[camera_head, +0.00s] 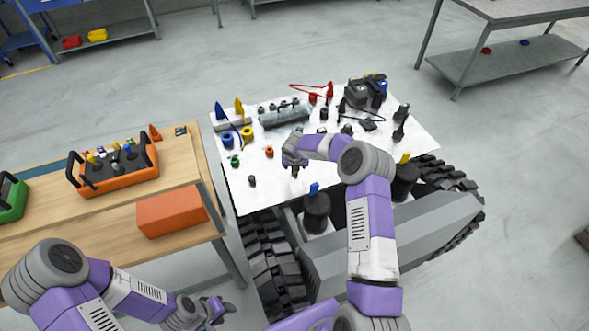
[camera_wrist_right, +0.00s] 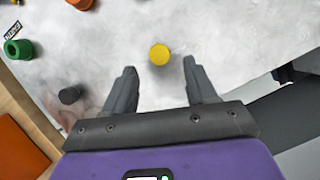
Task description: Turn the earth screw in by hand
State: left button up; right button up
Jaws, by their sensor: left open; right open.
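A round yellow knob (camera_wrist_right: 160,54), which may be the earth screw, shows on the pale carrier top in the right wrist view. My right gripper (camera_wrist_right: 160,66) is open, with one finger on each side of the knob in that picture. The knob looks apart from both fingers, but I cannot tell the height between them. My left gripper (camera_head: 214,310) is open and empty at the lower left, away from the carrier.
A green ring (camera_head: 235,160), an orange ring (camera_head: 269,152) and a dark peg (camera_head: 252,181) stand left of the right gripper. A grey block (camera_head: 285,115) and black devices (camera_head: 362,94) are farther back. A wooden bench (camera_head: 50,220) holds an orange tote (camera_head: 115,180).

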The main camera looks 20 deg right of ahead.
jog(key=x, duration=0.4)
jog(key=shift+w+d+f, duration=0.1)
jog(key=shift+w+f, duration=0.1)
jog(key=shift+f, duration=0.15)
grip_shut()
jog(key=shift+m+b, duration=0.35)
jog(key=shift+m, duration=0.05)
jog(key=m, duration=0.1)
jog(key=m+h+b, duration=0.1)
jog(key=m, duration=0.1)
jog(key=shift+w+a+g, duration=0.1)
jog(key=shift+a+g, duration=0.1)
jog(key=shift+g, duration=0.1)
jog(key=m+g+h+b, duration=0.1)
jog(key=m+b, duration=0.1)
jog(key=m, duration=0.1)
jog(key=shift+w+f+m, duration=0.1)
jog(key=shift+m, duration=0.3)
jog(key=shift+m+g+b, duration=0.6)
jog(key=shift+m+b, duration=0.25)
jog(key=shift+m, duration=0.35)
jog(key=shift+w+m+g+h+b, duration=0.1)
jog(key=shift+m+g+h+b, duration=0.35)
jog(key=shift+m+b, duration=0.85)
